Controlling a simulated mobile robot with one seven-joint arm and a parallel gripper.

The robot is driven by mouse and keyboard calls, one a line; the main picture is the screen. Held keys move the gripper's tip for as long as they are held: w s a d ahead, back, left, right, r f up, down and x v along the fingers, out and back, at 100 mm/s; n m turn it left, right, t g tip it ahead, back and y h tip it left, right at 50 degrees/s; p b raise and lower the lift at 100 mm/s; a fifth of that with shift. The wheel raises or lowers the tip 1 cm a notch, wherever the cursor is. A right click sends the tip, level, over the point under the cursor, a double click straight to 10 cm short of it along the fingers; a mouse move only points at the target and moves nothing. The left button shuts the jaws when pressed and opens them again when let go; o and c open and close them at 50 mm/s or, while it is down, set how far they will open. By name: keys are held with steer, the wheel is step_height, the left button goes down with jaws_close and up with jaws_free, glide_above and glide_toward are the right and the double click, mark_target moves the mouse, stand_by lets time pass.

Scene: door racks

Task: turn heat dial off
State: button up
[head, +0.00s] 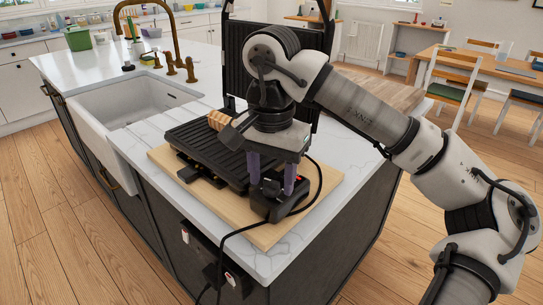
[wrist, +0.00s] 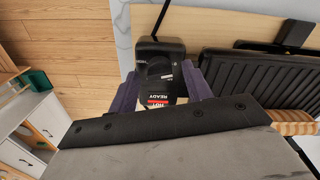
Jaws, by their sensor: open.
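A black contact grill (head: 200,145) with a ribbed lower plate and its lid raised stands on a pale wooden board (head: 262,236). Its black control housing (head: 270,208) is at the board's front right corner. My gripper (head: 272,176) is open and points down over the housing. In the wrist view its purple fingers (wrist: 159,90) are on either side of the dial; contact cannot be told. The dial is hidden in the head view.
A black cord (head: 313,180) loops from the housing and runs over the counter edge to a socket box (head: 216,262) on the island's side. A wooden handle (head: 217,119) sits beside my gripper. The sink (head: 130,105) is at the left, and a table with chairs is behind at right.

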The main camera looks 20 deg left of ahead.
mark_target(272, 181)
step_height(272, 181, up, 14)
steer(key=p, duration=0.1)
steer(key=shift+f, duration=0.2)
steer(key=shift+f, duration=0.1)
stand_by(0.5)
